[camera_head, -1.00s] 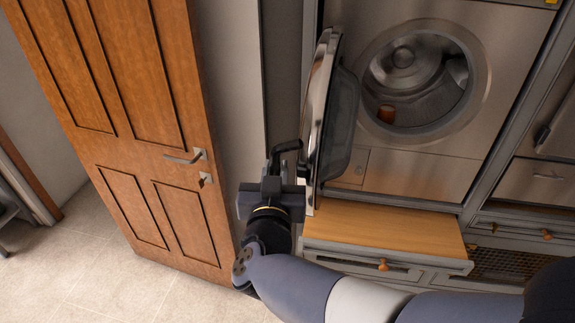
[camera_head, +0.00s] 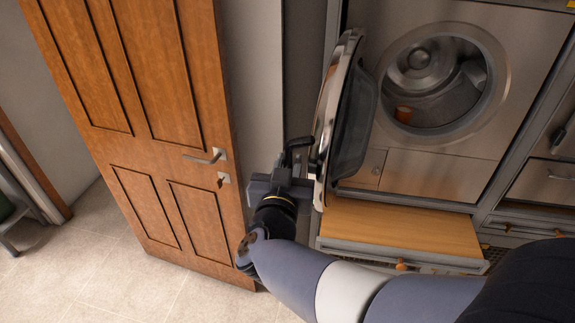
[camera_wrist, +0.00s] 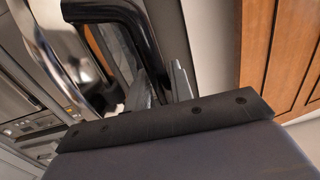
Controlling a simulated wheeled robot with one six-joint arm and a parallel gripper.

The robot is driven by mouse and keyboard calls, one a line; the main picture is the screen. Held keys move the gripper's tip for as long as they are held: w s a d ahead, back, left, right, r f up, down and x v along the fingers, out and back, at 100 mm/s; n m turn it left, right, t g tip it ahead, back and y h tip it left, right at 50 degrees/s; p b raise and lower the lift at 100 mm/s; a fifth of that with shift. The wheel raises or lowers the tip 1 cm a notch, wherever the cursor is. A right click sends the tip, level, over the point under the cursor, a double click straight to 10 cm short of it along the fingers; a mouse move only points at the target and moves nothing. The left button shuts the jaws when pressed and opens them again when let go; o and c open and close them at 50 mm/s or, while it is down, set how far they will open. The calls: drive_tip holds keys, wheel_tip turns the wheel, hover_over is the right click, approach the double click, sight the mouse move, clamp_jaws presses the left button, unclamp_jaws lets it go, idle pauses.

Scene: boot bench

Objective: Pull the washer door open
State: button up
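The washer door (camera_head: 352,120) stands swung wide open to the left of the washer (camera_head: 420,172), seen almost edge-on with its chrome rim and dark glass. The round drum opening (camera_head: 432,85) is uncovered. My gripper (camera_head: 285,160) is at the door's outer side, at the black handle (camera_head: 299,143). In the wrist view, the black looped handle (camera_wrist: 143,28) runs down between my two fingers (camera_wrist: 160,88), one inside the loop and one outside. The fingers look closed on the handle bar, though the contact is partly hidden.
A brown wooden room door (camera_head: 160,120) with a metal lever stands close to my gripper's left. A wood-topped pull-out shelf (camera_head: 400,226) juts out below the washer. An orange item (camera_head: 403,113) lies in the drum. Tiled floor (camera_head: 110,275) is free at the lower left.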

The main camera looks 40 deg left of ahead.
drive_tip(key=b+v, duration=0.2)
drive_tip(key=v, duration=0.8)
drive_tip(key=shift+s+d+b, duration=0.25)
drive_tip(key=shift+s+b, duration=0.05)
drive_tip(key=shift+s, duration=0.05)
drive_tip(key=p+x, duration=0.2)
drive_tip(key=x, duration=0.9)
drive_tip(key=shift+p, duration=0.35)
drive_tip(key=shift+s+f, duration=0.1)
drive_tip(key=shift+s, duration=0.05)
drive_tip(key=shift+d, duration=0.15)
